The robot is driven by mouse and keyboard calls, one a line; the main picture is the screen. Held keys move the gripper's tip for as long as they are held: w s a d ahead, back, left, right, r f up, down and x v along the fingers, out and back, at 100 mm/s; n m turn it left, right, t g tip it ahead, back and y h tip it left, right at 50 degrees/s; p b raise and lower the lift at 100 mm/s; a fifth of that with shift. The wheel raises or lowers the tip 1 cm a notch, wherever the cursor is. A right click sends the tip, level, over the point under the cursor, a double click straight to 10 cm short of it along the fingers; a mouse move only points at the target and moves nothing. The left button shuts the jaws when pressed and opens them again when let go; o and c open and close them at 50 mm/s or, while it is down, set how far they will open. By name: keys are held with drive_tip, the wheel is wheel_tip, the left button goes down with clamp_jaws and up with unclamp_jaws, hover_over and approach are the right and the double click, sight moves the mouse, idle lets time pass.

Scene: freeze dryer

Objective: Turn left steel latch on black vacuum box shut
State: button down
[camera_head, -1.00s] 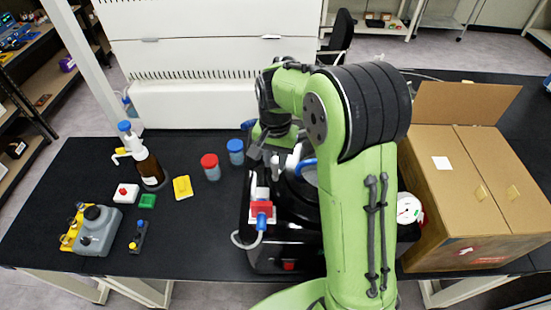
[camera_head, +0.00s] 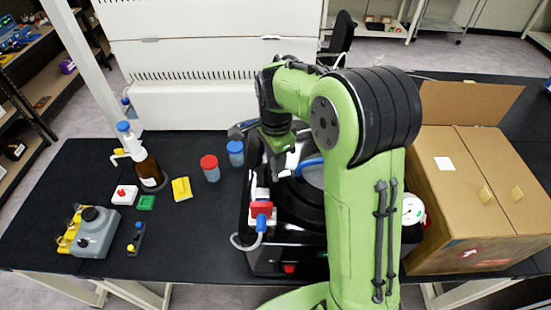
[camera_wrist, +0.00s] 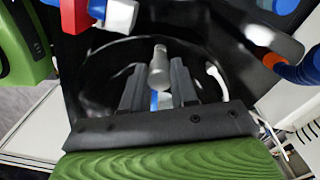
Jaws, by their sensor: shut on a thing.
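The black vacuum box (camera_head: 268,262) stands on the dark bench, left of my arm. My gripper (camera_head: 284,163) reaches down over its top. In the wrist view, my gripper's two dark fingers (camera_wrist: 158,85) stand on either side of the left steel latch (camera_wrist: 160,62), a rounded grey metal knob, and are shut on it. A blue piece shows below the latch, between the fingers. In the head view my wrist and fingers largely hide the latch. My arm covers the right part of the box.
A red-and-white valve with a blue hose (camera_head: 261,210) is at the box's left. Red-capped (camera_head: 209,168) and blue-capped (camera_head: 235,153) jars stand left of the box. An open cardboard box (camera_head: 455,215) stands at right. A white cabinet (camera_head: 195,103) stands behind.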

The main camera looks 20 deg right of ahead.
drive_tip(key=shift+m, duration=0.3)
idle(0.4)
drive_tip(key=c, duration=0.9)
unclamp_jaws()
wheel_tip(320, 180, up, 16)
drive_tip(key=shift+f+p, duration=0.1)
drive_tip(key=shift+p, duration=1.05)
